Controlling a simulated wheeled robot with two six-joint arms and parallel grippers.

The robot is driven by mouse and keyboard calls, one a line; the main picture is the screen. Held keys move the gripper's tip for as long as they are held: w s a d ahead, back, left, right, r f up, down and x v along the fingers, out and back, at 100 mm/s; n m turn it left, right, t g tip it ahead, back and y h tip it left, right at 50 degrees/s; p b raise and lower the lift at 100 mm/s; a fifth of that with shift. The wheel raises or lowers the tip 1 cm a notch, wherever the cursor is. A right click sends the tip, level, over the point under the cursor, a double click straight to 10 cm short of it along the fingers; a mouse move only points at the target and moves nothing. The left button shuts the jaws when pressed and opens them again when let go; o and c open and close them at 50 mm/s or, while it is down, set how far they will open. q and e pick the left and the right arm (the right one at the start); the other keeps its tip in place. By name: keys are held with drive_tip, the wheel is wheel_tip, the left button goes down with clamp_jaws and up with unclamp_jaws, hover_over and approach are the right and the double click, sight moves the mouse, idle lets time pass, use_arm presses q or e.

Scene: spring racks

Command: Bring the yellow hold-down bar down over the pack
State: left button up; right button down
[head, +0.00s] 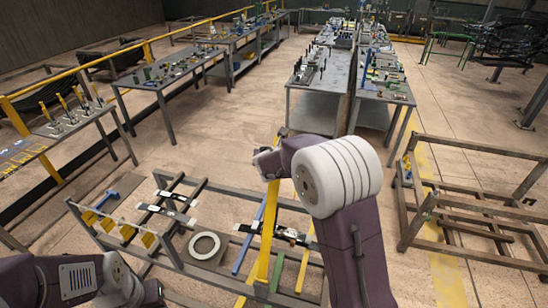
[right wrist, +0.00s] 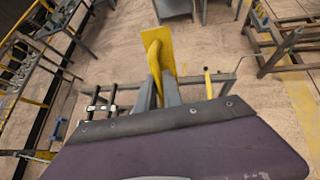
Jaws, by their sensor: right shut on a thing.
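The yellow hold-down bar (head: 268,235) is raised, standing steeply up from the near side of a low grey rack (head: 172,257). My right gripper (head: 268,162) is shut on the bar near its upper end. In the right wrist view the yellow bar (right wrist: 158,52) lies between the grey fingers of the gripper (right wrist: 157,88). Dark leaf-like strips with pale bands (head: 290,234) lie across the rack behind the bar; I cannot tell which of them is the pack. My arm hides part of the rack's right side. My left arm shows at the lower left, but its gripper is out of view.
A pale ring (head: 204,245), a blue bar (head: 248,240) and yellow tags (head: 140,237) are on the rack. Another brown rack (head: 478,205) stands at the right. Tool-covered tables (head: 322,70) stand behind. Open floor (head: 225,130) lies between.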

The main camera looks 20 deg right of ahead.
drive_tip(key=shift+f, duration=0.1)
drive_tip(key=c, duration=1.5)
unclamp_jaws()
drive_tip(key=shift+a, duration=0.1)
drive_tip(key=v, duration=0.9)
drive_tip(key=shift+s, duration=0.2)
drive_tip(key=shift+w+b, duration=0.2)
drive_tip(key=shift+b, duration=0.1)
